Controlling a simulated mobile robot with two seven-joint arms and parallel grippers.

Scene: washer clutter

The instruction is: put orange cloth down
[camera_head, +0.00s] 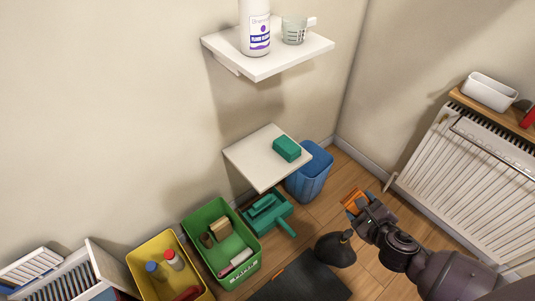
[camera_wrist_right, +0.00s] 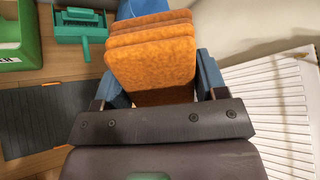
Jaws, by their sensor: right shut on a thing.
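The orange cloth (camera_head: 354,200) is in my right gripper (camera_head: 357,203), held in the air above the wooden floor, to the right of the blue bin. In the right wrist view the orange cloth (camera_wrist_right: 152,55) is a folded, layered stack between the two blue fingers of my right gripper (camera_wrist_right: 155,80). The fingers press on its two sides. My left gripper is not in either view.
A low white shelf (camera_head: 250,160) holds a green sponge-like block (camera_head: 286,149). The blue bin (camera_head: 310,172) stands beside it. Green (camera_head: 215,225) and yellow (camera_head: 150,255) crates, a teal dustpan (camera_head: 268,210) and a dark mat (camera_head: 298,280) are on the floor. A radiator (camera_head: 450,180) is right.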

